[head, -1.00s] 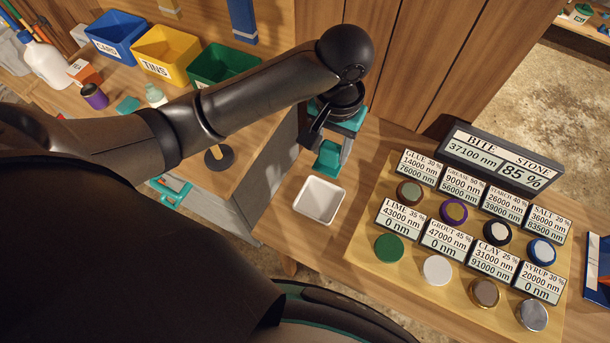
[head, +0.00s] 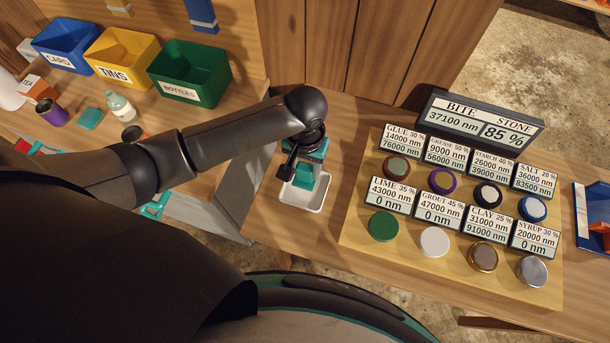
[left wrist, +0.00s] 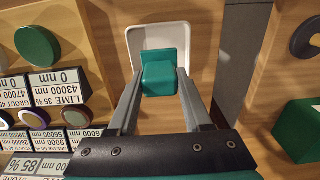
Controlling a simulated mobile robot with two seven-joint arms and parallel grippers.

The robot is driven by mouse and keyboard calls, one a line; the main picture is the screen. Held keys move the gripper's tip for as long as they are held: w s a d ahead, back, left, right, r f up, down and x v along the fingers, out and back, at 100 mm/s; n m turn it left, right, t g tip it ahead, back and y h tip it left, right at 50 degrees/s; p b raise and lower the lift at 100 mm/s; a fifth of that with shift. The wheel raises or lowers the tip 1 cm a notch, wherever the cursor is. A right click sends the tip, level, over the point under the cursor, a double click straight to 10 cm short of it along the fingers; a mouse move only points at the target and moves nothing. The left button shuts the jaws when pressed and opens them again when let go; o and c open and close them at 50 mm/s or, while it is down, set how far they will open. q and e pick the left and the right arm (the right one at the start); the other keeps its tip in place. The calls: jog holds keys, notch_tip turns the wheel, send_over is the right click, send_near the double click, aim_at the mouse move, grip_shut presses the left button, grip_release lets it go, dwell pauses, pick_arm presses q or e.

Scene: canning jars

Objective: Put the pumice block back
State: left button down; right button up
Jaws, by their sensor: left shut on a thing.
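My left gripper (head: 300,181) is shut on a teal block (head: 303,178), the likely pumice block, though its surface does not confirm this. In the left wrist view the block (left wrist: 159,79) sits between the two grey fingers (left wrist: 159,82). It overlaps the near part of a small white square dish (left wrist: 152,37); the dish also shows in the head view (head: 296,199). I cannot tell whether the block touches the dish floor or hangs above it. My right gripper is not in view.
A tan board (head: 354,232) with several lidded jars and number signs stands right of the dish. A dark sign (head: 481,128) stands behind it. Blue, yellow and green bins (head: 188,75) are at the back left. Another teal block (head: 89,119) lies near a small bottle (head: 121,107).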

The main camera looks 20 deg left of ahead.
aim_at(305, 178)
pick_arm(q)
jog(key=shift+f+b, duration=0.45)
jog(key=shift+f, duration=1.65)
jog(key=shift+f, duration=0.1)
jog(key=shift+f, duration=0.15)
jog(key=shift+c, duration=1.7)
grip_release()
notch_tip(305, 178, up, 12)
jog(key=p, duration=0.2)
jog(key=shift+r+p, duration=0.25)
jog(key=shift+p, duration=0.1)
